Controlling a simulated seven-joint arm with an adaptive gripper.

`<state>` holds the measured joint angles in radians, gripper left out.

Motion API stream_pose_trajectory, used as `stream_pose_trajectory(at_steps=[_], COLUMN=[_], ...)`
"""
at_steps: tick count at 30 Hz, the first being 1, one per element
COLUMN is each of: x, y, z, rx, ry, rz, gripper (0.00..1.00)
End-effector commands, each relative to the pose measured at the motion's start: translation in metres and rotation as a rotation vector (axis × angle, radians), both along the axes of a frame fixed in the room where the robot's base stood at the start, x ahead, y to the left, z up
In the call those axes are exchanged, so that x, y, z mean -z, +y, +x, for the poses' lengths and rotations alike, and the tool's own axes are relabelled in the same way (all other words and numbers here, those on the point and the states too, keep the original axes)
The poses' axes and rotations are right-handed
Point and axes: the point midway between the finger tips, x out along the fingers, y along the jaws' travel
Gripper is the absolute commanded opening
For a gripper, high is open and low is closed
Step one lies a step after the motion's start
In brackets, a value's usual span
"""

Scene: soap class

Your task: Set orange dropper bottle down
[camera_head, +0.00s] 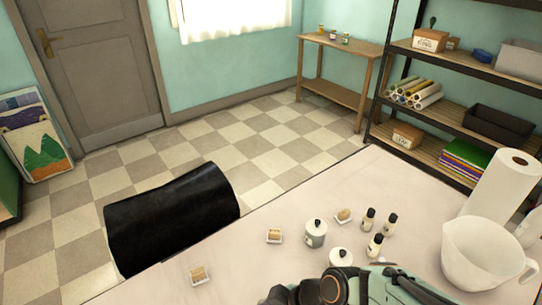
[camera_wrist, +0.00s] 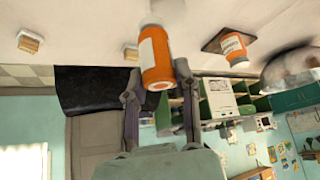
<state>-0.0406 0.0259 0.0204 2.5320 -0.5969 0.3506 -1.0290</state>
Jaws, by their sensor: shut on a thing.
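An orange bottle with a white label (camera_wrist: 155,58) is between the two fingers of my gripper (camera_wrist: 158,72) in the wrist view. My gripper is shut on it. The wrist view is upside down, with the pale tabletop (camera_wrist: 90,15) at the top. I cannot tell whether the bottle touches the tabletop. A second orange bottle with a white label (camera_wrist: 233,47) is on a dark square mat (camera_wrist: 212,45), to the right of the held one. The held bottle cannot be made out in the head view, where my arm shows at the bottom edge.
A white pitcher (camera_head: 480,255) and a paper towel roll (camera_head: 502,188) are at the right. The table's left part is mostly clear.

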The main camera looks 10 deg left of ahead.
Motion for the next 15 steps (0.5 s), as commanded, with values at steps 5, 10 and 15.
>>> stream_pose_trajectory(at_steps=[5, 10, 15], x=[0.023, 0.050, 0.080], y=[0.026, 0.050, 0.064], z=[0.038, 0.074, 0.094], rx=[-0.003, -0.002, 0.001], ry=[0.004, 0.006, 0.003], rz=[0.001, 0.001, 0.002], gripper=[0.03, 0.03, 0.03])
